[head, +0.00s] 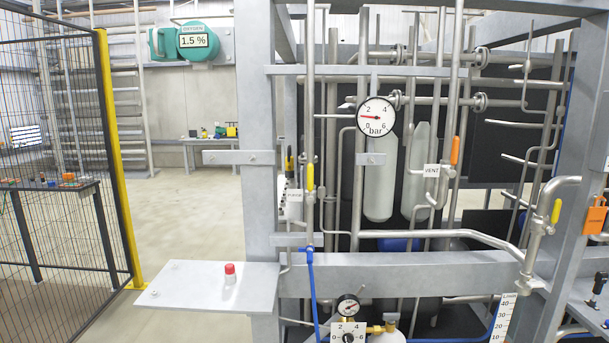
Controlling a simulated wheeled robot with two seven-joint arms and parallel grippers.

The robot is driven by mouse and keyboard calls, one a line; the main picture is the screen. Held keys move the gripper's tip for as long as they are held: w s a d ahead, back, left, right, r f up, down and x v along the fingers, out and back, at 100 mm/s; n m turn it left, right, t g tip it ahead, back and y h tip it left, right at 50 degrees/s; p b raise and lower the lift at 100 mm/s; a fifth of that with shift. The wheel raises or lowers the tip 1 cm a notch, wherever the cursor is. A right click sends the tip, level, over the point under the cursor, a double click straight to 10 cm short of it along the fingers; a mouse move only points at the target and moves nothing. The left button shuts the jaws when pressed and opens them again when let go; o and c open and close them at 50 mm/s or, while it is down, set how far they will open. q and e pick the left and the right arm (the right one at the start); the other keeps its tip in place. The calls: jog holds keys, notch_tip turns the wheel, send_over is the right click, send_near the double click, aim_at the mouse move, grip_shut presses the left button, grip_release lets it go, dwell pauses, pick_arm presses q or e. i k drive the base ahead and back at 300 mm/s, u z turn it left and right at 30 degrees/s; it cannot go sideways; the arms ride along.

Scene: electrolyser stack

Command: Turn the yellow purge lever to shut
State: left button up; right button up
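The yellow purge lever (310,177) is on a thin vertical pipe left of the middle of the head view. It points up, roughly in line with the pipe. A small white label reading PURGE (294,195) is just left of its lower end. Neither of my grippers is in view, and nothing touches the lever.
An orange lever (455,150) is by the VENT label (431,171). Another yellow lever (556,211) is on the right pipe. A pressure gauge (376,116) is above.

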aim_at(310, 198)
jog(key=u, duration=0.6)
jog(key=i, duration=0.65)
jog(key=u, duration=0.45)
